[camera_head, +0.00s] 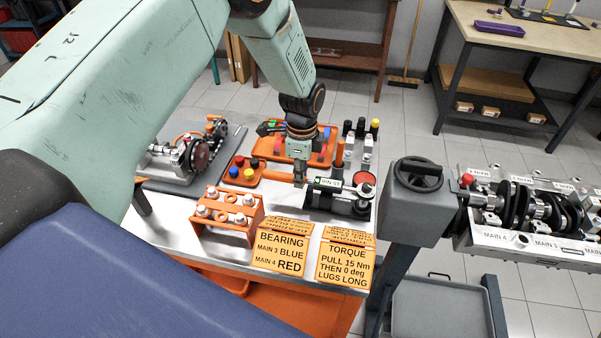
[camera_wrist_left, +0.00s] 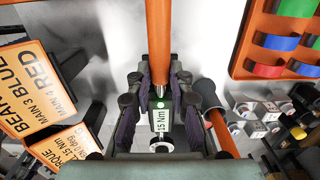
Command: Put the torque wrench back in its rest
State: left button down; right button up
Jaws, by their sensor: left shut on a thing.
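The torque wrench has an orange handle (camera_wrist_left: 158,45) and a head with a 15 Nm display (camera_wrist_left: 161,122). My left gripper (camera_head: 300,182) is shut on it, with its fingers (camera_wrist_left: 158,108) on both sides of the display end. In the head view the wrench's orange handle (camera_head: 277,177) points left, low over the bench, and its display (camera_head: 328,183) is right of the fingers. A dark device (camera_head: 342,204) lies just beside and below the display. I cannot tell which part is the wrench's rest, or whether the wrench touches anything beneath. My right gripper is out of view.
An orange rack with bolts (camera_head: 228,212), a bearing card (camera_head: 281,250) and a torque card (camera_head: 346,262) stand at the bench front. An orange tray (camera_head: 262,152) lies behind. An upright orange-handled tool (camera_head: 339,152) and dark sockets are close right. The engine block (camera_head: 490,238) is farther right.

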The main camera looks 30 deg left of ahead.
pick_arm(q)
jog(key=shift+f, duration=0.1)
jog(key=shift+r+p, duration=0.3)
jog(key=shift+p, duration=0.05)
dwell(1.0)
jog(key=shift+f+b, duration=0.6)
jog(key=shift+f, duration=0.35)
dwell(0.9)
jog(key=c, duration=1.5)
grip_release()
jog(key=shift+o, duration=0.2)
jog(key=shift+r, duration=0.15)
jog(key=shift+r+p, duration=0.35)
jog(key=shift+p, duration=0.05)
jog(key=shift+r+p, duration=0.85)
jog(key=shift+r, duration=0.2)
